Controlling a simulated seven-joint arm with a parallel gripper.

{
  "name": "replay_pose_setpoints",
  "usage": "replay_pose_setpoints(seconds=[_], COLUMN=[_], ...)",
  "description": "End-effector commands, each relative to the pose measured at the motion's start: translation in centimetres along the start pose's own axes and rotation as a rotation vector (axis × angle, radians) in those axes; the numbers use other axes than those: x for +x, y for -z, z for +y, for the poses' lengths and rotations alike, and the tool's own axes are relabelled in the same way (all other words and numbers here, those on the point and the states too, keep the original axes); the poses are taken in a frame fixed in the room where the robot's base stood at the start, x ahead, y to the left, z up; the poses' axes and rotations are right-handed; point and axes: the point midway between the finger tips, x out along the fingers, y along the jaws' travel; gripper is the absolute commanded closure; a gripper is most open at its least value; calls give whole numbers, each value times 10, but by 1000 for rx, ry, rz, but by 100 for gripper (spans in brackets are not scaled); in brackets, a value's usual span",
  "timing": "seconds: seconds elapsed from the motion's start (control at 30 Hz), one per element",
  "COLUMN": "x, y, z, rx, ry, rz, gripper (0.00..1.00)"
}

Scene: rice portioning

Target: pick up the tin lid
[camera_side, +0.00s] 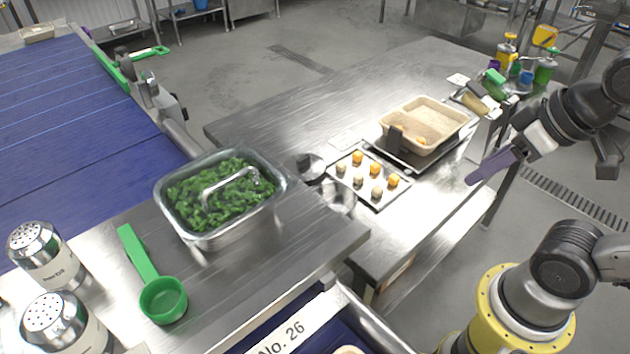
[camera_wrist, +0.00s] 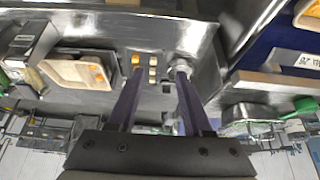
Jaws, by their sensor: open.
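A metal tin (camera_side: 205,238) full of chopped greens stands on the steel counter in the side view. A curved metal handle (camera_side: 228,184) lies over the greens, and a see-through lid seems to cover the tin's top. The tin's greens also show at the lower right of the wrist view (camera_wrist: 246,112). My gripper (camera_side: 484,172) is at the right of the side view, above and far from the tin. Its two purple fingers spread apart in the wrist view (camera_wrist: 159,72), with nothing between them.
A tray (camera_side: 399,198) of small orange and pale pieces and a beige tub (camera_side: 464,117) lie on the second table. A green scoop (camera_side: 163,300) and two shakers (camera_side: 48,256) stand near the tin.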

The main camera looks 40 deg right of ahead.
Motion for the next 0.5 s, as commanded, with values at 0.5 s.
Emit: replay_pose_setpoints(seconds=[0.5], x=[-53], y=[74], z=[-1], rx=[-609], ry=[13], rz=[-27], gripper=[50])
